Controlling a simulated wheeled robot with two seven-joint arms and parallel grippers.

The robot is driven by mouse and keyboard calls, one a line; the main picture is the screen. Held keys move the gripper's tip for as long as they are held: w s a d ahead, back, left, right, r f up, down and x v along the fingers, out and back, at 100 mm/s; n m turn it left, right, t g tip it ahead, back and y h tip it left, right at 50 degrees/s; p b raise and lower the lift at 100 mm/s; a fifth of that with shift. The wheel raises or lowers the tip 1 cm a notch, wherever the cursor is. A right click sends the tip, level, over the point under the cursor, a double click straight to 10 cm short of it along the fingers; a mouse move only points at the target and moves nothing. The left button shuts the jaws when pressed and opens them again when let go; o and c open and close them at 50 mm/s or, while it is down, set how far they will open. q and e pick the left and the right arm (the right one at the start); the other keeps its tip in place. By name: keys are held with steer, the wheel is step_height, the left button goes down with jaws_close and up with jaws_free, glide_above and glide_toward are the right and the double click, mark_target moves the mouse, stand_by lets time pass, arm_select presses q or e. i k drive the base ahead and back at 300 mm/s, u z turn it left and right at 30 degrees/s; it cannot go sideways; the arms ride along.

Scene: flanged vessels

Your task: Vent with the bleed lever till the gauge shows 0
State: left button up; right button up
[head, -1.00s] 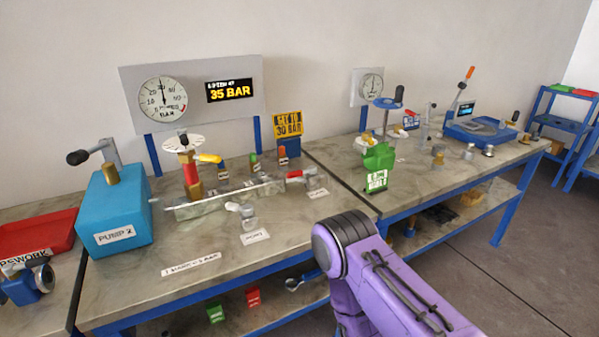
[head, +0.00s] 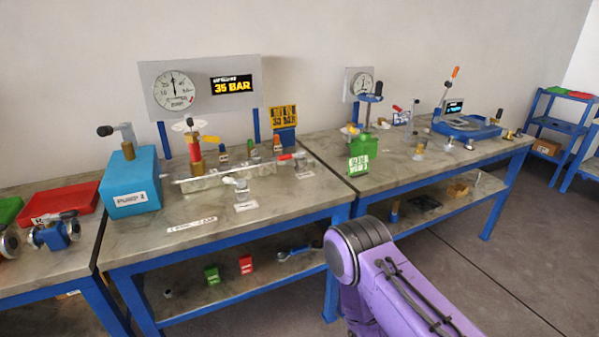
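The round white gauge (head: 174,90) is on a grey panel (head: 150,108) behind the middle bench. Its needle points roughly straight up, away from the low end; the exact value is too small to read. A sign beside it reads 35 BAR (head: 232,85). On the bench manifold are a yellow-handled lever (head: 211,139), a red-handled lever (head: 287,157) and a grey lever (head: 237,183). Their labels are too small to read, so I cannot tell which one is the bleed lever. Neither of my grippers is in view; only a purple arm of mine shows at lower right.
A blue pump box (head: 130,184) stands at the bench's left. A green container (head: 365,152) stands on the right bench. A red tray (head: 70,201) and valves are at far left. The bench's front strip is mostly clear, and open floor lies at lower right.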

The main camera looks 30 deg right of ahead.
mark_target(290, 156)
steer(key=u, duration=0.1)
steer(key=k, duration=0.45)
steer(key=z, duration=0.95)
steer(key=i, duration=1.7)
steer(key=u, duration=0.7)
